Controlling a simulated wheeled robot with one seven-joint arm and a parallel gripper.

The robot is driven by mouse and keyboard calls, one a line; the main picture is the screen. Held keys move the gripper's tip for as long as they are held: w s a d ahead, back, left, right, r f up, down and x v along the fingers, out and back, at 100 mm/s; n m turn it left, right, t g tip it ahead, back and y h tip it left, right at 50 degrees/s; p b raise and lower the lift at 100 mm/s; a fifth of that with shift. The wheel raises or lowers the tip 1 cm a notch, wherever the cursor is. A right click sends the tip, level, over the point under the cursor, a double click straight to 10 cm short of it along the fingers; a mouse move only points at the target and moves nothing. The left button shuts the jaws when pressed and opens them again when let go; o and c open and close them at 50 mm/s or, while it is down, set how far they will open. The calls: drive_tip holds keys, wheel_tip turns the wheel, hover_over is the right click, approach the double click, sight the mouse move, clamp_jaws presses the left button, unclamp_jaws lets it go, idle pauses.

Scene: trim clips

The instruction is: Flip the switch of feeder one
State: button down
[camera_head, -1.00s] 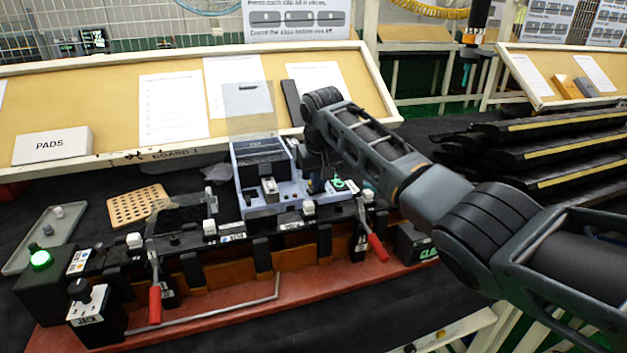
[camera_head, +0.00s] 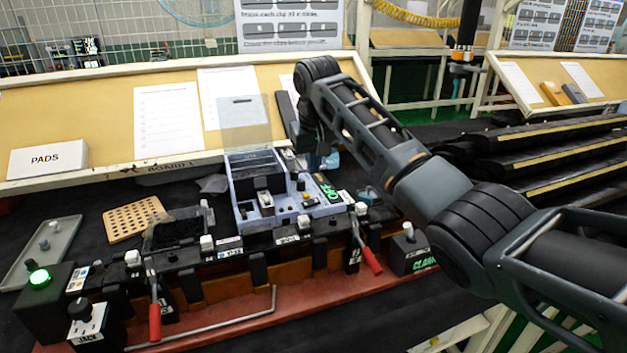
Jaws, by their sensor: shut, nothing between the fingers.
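A blue-grey feeder unit (camera_head: 285,207) stands in the middle of the black fixture rail, with a dark hopper and a clear upright panel at its back. On its front deck is a small block with a light cap (camera_head: 266,200). Which part is the feeder's switch, I cannot tell. My gripper (camera_head: 300,150) is shut and empty, pointing down above the back right of the feeder. Its fingertips are small and partly lost against the dark parts.
Red-handled clamps (camera_head: 155,320) stand at the rail's front. A black box with a lit green button (camera_head: 39,279) and a JACK box (camera_head: 88,325) are at left. A PADS box (camera_head: 48,158) rests on the tilted board (camera_head: 110,105). Black trim strips (camera_head: 560,150) lie at right.

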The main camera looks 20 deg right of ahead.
drive_tip(key=shift+b+v, duration=0.3)
drive_tip(key=shift+v, duration=2.05)
